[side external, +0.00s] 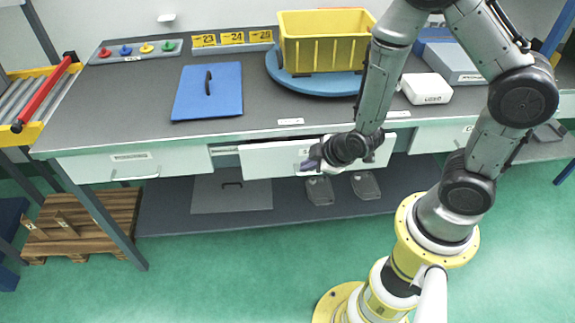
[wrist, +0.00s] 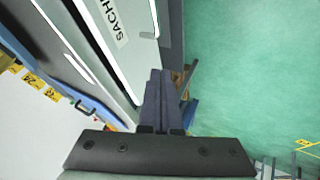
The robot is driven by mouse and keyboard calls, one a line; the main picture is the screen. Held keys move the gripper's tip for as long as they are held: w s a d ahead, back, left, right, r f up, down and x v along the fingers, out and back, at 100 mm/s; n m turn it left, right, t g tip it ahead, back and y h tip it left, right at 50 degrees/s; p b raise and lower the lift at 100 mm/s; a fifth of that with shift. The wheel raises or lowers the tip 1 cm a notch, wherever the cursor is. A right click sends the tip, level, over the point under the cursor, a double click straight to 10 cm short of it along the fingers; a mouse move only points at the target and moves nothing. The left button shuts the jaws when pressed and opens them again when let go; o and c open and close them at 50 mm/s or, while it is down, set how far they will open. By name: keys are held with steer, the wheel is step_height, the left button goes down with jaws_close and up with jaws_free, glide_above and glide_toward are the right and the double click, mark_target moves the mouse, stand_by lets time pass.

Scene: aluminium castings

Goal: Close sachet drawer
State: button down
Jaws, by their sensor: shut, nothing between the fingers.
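The sachet drawer (side external: 272,159) is the middle white drawer under the bench, and its front stands out a little, with a dark gap along its top edge. In the wrist view its pale front (wrist: 98,38) bears a label starting "SACH". My gripper (side external: 307,166) is in front of the drawer front, near its middle; the wrist and gripper cover part of the front. The dark fingers (wrist: 160,75) are together and empty, beside the drawer front. I cannot tell whether they touch it.
Closed-looking drawers flank it at left (side external: 100,168) and right (side external: 428,139). On the bench are a blue board (side external: 205,100), a yellow crate (side external: 325,50) on a blue turntable (side external: 290,82), and a white box (side external: 427,88). A lower shelf (side external: 165,210) runs below.

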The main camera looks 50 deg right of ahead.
mark_target(285, 155)
steer(key=shift+n, duration=0.3)
steer(key=shift+w+d+r+x, duration=0.2)
steer(key=shift+d+x, duration=0.05)
steer(key=shift+x, duration=1.7)
steer(key=shift+w+d+r+x, duration=0.2)
steer(key=shift+w+x, duration=0.05)
steer(key=shift+x, duration=1.65)
steer(key=shift+w+d+r+x, duration=0.2)
steer(key=shift+d+x, duration=0.05)
steer(key=shift+x, duration=1.7)
steer(key=w+d, duration=0.2)
steer(key=w, duration=0.1)
steer(key=shift+d, duration=0.4)
steer(key=shift+w+d, duration=0.3)
steer(key=shift+d, duration=0.15)
